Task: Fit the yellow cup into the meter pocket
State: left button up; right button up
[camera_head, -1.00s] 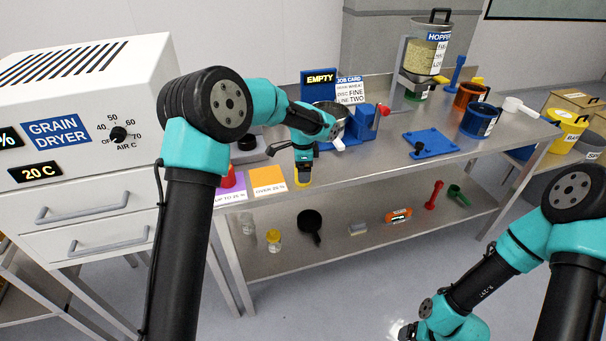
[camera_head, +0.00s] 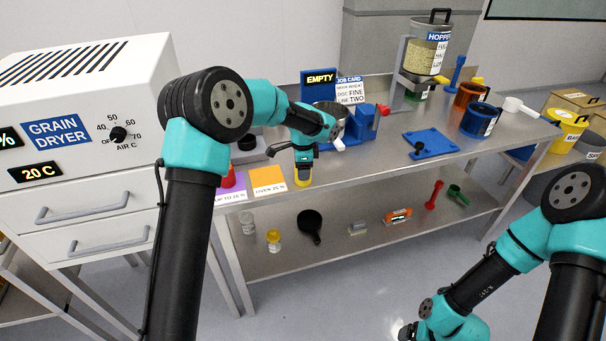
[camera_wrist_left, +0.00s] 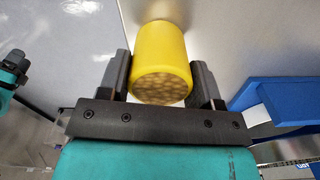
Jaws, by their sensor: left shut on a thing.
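The yellow cup (camera_wrist_left: 162,55) sits between the two fingers of my left gripper (camera_wrist_left: 165,85), which is shut on it. In the wrist view the cup's open end faces the camera and is filled with grain-like lumps. In the head view the yellow cup (camera_head: 303,182) shows just below my left gripper (camera_head: 303,170), near the bench's front edge. I cannot tell whether it touches the bench. The meter pocket is not identifiable; my left arm covers part of that area.
An orange mat (camera_head: 267,180) and a red object (camera_head: 229,177) on a purple mat lie left of the cup. The blue mill stand (camera_head: 362,125) is behind it. A blue plate (camera_head: 430,143) lies to the right. The steel bench (camera_head: 375,160) is clear between cup and plate.

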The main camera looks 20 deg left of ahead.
pick_arm(q)
jog(key=shift+c, duration=0.9)
jog(key=shift+r, duration=0.1)
jog(key=shift+r, duration=1.75)
jog(key=s+d+r, duration=0.1)
jog(key=s+d, duration=0.3)
jog(key=s, duration=1.1)
jog(key=shift+s+d+r, duration=0.15)
jog(key=shift+s+d, duration=0.05)
